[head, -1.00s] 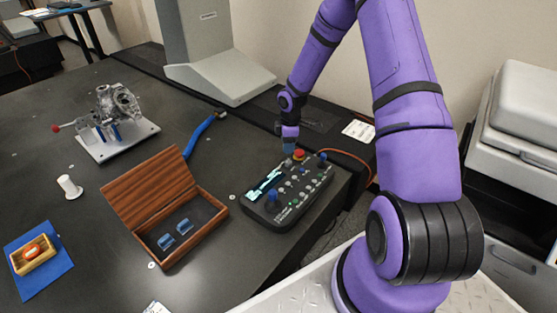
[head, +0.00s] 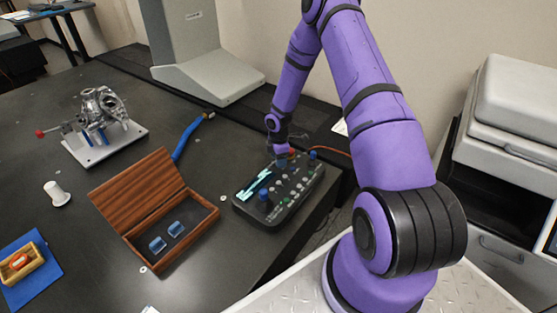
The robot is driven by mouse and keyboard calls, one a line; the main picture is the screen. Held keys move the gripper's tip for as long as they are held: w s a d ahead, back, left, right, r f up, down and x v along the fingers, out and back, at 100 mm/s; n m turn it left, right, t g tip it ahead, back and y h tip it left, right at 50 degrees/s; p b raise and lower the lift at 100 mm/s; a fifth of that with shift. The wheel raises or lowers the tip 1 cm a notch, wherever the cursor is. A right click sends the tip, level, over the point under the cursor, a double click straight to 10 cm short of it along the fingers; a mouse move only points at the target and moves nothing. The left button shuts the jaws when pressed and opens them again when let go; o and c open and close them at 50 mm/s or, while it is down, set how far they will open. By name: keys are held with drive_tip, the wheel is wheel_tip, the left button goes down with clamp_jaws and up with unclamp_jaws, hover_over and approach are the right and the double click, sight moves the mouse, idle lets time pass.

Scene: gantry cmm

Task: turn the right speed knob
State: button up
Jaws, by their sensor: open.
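The control box (head: 281,216) is a dark pendant on the black table near its right edge. It has a lit screen, several small buttons and knobs, a blue joystick (head: 264,198) at the near left and another blue knob (head: 313,155) at the far right. A red button shows partly behind my gripper. My gripper (head: 282,165) is small in view, pointing down over the far middle part of the box; it is open and holds nothing visible. I cannot tell which small knob is the right speed knob, or whether my fingers touch one.
An open wooden case (head: 130,207) with two blue pieces stands left of the box. A blue-handled tool (head: 187,138) lies behind it.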

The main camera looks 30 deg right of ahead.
drive_tip(key=shift+f, duration=0.35)
drive_tip(key=shift+c, duration=0.3)
drive_tip(key=c, duration=0.9)
drive_tip(key=shift+o, duration=0.2)
